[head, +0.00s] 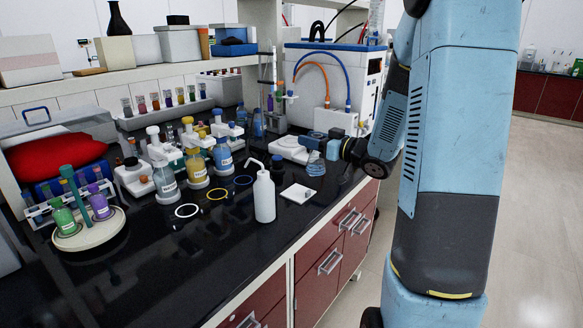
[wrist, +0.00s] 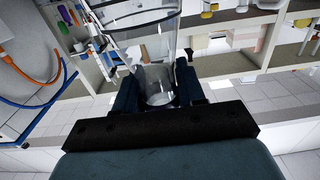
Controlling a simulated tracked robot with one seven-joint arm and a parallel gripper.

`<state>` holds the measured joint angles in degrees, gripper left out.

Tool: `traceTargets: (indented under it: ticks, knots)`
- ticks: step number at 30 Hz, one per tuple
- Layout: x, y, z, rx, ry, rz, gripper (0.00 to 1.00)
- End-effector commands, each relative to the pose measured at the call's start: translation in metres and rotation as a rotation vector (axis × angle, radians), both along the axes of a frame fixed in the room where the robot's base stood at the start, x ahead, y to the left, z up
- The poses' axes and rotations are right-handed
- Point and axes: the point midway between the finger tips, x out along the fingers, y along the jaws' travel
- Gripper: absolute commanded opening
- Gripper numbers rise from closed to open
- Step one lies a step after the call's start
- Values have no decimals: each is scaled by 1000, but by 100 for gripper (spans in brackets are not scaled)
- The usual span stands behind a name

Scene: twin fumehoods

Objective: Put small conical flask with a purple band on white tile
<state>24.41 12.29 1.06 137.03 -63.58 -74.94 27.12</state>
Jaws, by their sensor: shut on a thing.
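My gripper (head: 318,143) reaches in from the right over the black bench. It is shut on a clear glass vessel, which looks like the small conical flask (head: 316,165) and hangs below the fingers. I cannot make out its purple band. In the wrist view, my gripper (wrist: 157,92) has a dark finger on each side of the clear glass. The white tile (head: 298,193) lies flat and bare near the bench's front edge, in front of and slightly left of the flask. I cannot tell whether the flask touches the bench.
A white wash bottle (head: 264,197) stands just left of the tile. A white balance-like device (head: 291,150) is behind it. Colored rings (head: 217,194) and several stoppered bottles (head: 194,168) are farther left. A white-and-blue apparatus (head: 335,85) stands at the back.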

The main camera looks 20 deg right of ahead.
Motion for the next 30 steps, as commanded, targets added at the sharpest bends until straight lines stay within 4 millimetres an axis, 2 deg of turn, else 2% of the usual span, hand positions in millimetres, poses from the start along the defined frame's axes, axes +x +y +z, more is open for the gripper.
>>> traceTargets:
  ticks: [5,12,16,25,30]
  knots:
    - [31,14,-17,2,1,-5,5]
    - [54,25,-51,2,1,-8,5]
    - [62,29,-63,1,1,-9,5]
    - [72,35,-75,1,1,-9,5]
    - [71,34,-97,1,2,-10,5]
